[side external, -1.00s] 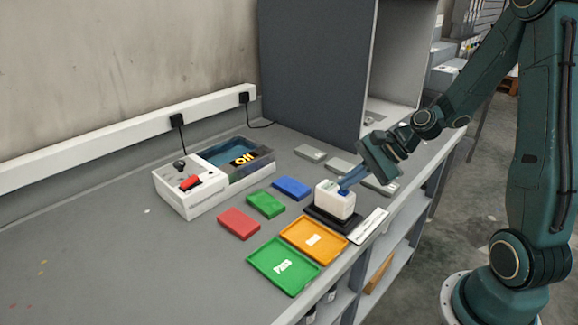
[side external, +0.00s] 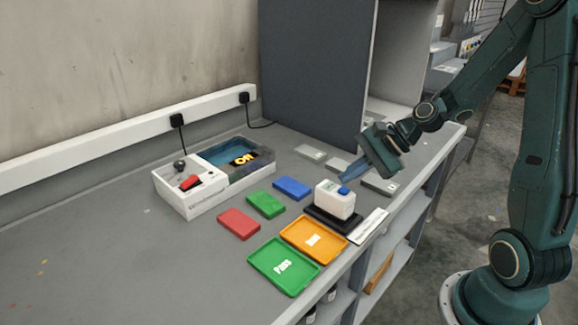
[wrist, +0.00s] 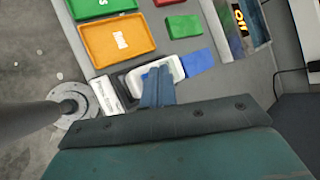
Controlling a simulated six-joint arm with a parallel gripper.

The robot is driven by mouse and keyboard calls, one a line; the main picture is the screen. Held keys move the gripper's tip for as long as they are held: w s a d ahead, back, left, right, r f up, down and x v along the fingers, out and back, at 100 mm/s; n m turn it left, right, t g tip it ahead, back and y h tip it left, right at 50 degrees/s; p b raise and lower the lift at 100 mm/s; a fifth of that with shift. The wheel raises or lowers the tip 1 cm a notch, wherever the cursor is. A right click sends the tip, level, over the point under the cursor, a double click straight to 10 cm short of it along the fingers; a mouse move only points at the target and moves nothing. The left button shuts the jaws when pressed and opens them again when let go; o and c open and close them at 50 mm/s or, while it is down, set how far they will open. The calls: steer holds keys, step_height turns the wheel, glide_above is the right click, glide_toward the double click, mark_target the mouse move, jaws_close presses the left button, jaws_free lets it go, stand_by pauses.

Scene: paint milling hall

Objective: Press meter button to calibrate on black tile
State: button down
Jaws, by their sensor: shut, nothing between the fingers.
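The white meter (side external: 334,199) with a blue button (side external: 343,190) on top sits on the black tile (side external: 332,219) near the bench's front edge. In the wrist view the meter (wrist: 172,66) is partly covered by my fingers, and the black tile (wrist: 122,82) shows beside it. My gripper (side external: 347,181) is shut and empty. In the side view its blue fingertips are close to the button, slightly above and behind it. I cannot tell for sure whether they touch it; a small gap seems to show.
An orange tray (side external: 312,240) and a green tray (side external: 284,266) lie left of the tile. Red (side external: 239,223), green (side external: 265,204) and blue (side external: 292,187) blocks lie behind. A white box (side external: 190,190) with a red switch stands further back. Grey panels lie near the booth.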

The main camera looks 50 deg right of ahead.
mark_target(348, 197)
stand_by(0.3)
steer(key=shift+r, duration=2.5)
steer(key=s+a+r+n+h, duration=0.3)
steer(key=s+n, duration=0.5)
steer(key=n, duration=0.1)
steer(key=s+a+r+n+g+h, duration=0.1)
steer(key=s+a+r+n+h, duration=0.2)
steer(key=s+n, duration=0.6)
steer(key=shift+r+n, duration=0.3)
steer(key=shift+r, duration=0.45)
